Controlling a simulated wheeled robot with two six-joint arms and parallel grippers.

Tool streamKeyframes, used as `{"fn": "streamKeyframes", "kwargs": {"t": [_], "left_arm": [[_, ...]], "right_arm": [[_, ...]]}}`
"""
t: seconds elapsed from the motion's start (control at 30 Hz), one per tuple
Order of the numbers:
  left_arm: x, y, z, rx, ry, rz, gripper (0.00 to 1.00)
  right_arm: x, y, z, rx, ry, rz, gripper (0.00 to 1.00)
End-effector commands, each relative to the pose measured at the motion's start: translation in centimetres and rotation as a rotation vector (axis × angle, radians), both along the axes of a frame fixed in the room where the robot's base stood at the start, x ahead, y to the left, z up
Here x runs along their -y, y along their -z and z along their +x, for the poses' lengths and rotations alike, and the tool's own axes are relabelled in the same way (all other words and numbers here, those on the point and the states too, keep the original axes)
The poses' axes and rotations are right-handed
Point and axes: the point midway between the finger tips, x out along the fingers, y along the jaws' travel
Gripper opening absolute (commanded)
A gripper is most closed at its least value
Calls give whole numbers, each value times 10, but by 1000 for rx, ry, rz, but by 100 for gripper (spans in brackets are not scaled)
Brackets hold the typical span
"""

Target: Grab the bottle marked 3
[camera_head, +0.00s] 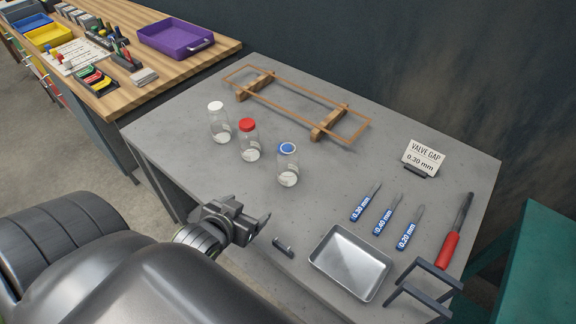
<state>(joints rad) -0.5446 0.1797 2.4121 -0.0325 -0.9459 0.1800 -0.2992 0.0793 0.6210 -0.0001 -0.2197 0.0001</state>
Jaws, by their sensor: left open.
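Three clear bottles stand upright on the grey table (190,135): a white-capped bottle (219,124), a red-capped bottle (249,142) and a blue-capped bottle (287,166). Each shows something pale near its base. I cannot read a 3 on any of them. My left gripper (256,215) is open and empty, in front of the bottles and apart from them, nearer the table's front edge. The blue-capped and red-capped bottles are the nearest to it. My right gripper does not show.
A wooden frame (325,124) lies behind the bottles. To the right are a metal tray (350,262), several blue-handled gauges (383,221), a red-handled tool (448,250), a black stand (424,291) and a "VALVE GAP 0.30 mm" sign (423,157). A small dark piece (283,247) is near the tray.

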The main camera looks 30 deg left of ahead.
Motion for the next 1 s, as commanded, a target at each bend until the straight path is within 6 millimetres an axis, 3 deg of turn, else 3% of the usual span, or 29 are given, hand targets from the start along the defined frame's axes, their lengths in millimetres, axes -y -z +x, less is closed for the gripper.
{"fn": "streamKeyframes", "kwargs": {"t": [0.2,0.37,1.0], "left_arm": [[3,-36,29,253,34,-20,78],[4,-48,39,327,48,-29,78],[-7,-19,139,331,49,-30,78]], "right_arm": [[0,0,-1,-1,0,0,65],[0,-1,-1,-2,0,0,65],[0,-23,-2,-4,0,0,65]]}}
